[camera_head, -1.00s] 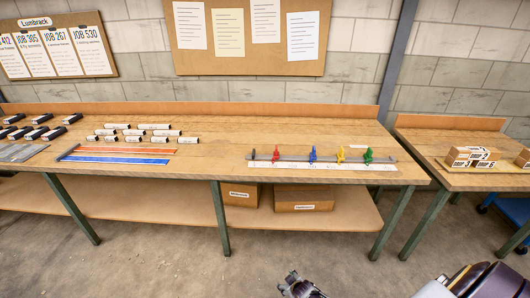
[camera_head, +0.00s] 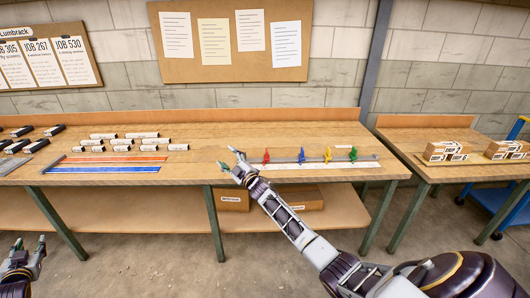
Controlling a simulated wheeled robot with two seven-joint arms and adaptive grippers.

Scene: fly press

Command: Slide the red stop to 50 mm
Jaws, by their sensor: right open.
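The red stop (camera_head: 266,157) stands at the left part of a grey rail (camera_head: 285,160) on the workbench. The blue stop (camera_head: 301,157), yellow stop (camera_head: 328,155) and green stop (camera_head: 352,154) stand to its right along the rail. A white scale strip (camera_head: 320,165) lies in front of the rail; its marks are too small to read. My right gripper (camera_head: 233,162) is open and empty, just left of the red stop and apart from it, near the rail's left end, which it partly hides. My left gripper (camera_head: 27,246) is open and empty at the lower left, in front of the bench.
Red and blue strips (camera_head: 105,169) and several labelled white-and-black pieces (camera_head: 122,142) lie on the bench (camera_head: 205,150) to the left. Another table (camera_head: 400,140) with cartons (camera_head: 445,151) stands at the right. The benchtop between the pieces and the rail is mostly clear.

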